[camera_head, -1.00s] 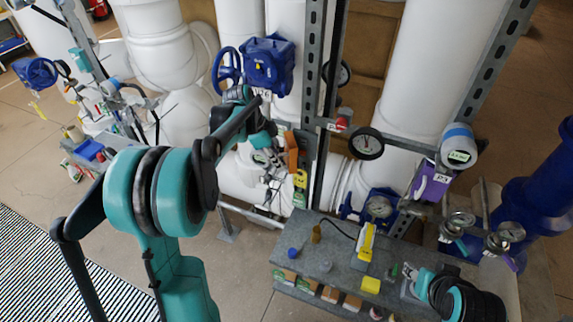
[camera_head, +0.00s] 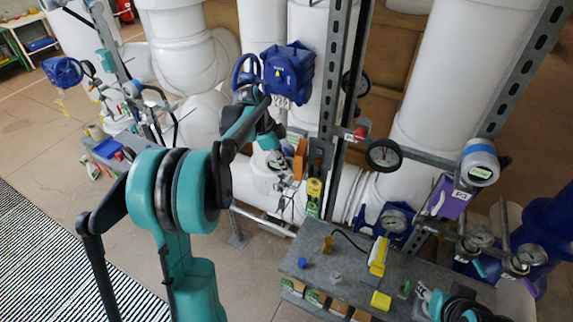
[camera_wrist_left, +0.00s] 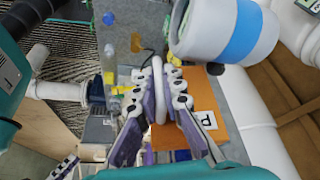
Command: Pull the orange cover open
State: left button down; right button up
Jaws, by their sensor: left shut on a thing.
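The orange cover (camera_head: 300,160) stands upright near the middle of the head view, left of a grey vertical post. In the left wrist view it is an orange panel (camera_wrist_left: 218,103) with a white label, to the right of the fingers. My left gripper (camera_head: 283,172) is at its left side. In the wrist view my left gripper (camera_wrist_left: 162,85) is shut on a pale, narrow loop-like handle (camera_wrist_left: 159,100) in front of the panel. Where the handle joins the cover is hidden. My right gripper (camera_head: 428,297) is low on the right, partly cut off; its fingers are unclear.
A yellow-green device (camera_head: 314,190) hangs just below the cover. A blue valve (camera_head: 288,72) is above my left gripper. A grey bench (camera_head: 340,260) with small items stands below right.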

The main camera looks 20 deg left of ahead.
pick_arm(q)
jog(key=c, duration=1.6)
grip_release()
jog(key=shift+c, duration=0.2)
jog(key=shift+s+a, duration=0.1)
jog(key=shift+s, duration=0.05)
jog(key=shift+r, duration=0.1)
jog(key=shift+a+r, duration=0.1)
jog(key=shift+r, duration=0.15)
jog(key=v, duration=1.1)
jog(key=shift+a+r, duration=0.1)
jog(key=shift+r, duration=0.1)
jog(key=s+d+f+n+t+y+b, duration=0.1)
jog(key=s+d+f+n+b, duration=0.3)
jog(key=s+f+b, duration=0.3)
jog(key=s+d+f+n+t+y+b, duration=0.1)
jog(key=s+d+f+n+b, duration=0.4)
jog(key=f, duration=0.8)
jog(key=s+d+f+n+t+y+b, duration=0.2)
jog(key=s+d+f+n+t+b, duration=0.1)
jog(key=s+d+f+b, duration=0.3)
jog(key=shift+s+d+f+n+b, duration=0.1)
jog(key=shift+s+f+n+b, duration=0.25)
jog(key=shift+s+f+b, duration=0.5)
jog(key=shift+s+d+f+n+b, duration=0.1)
jog(key=shift+s+f+n+b, duration=0.3)
jog(key=shift+s+f, duration=0.75)
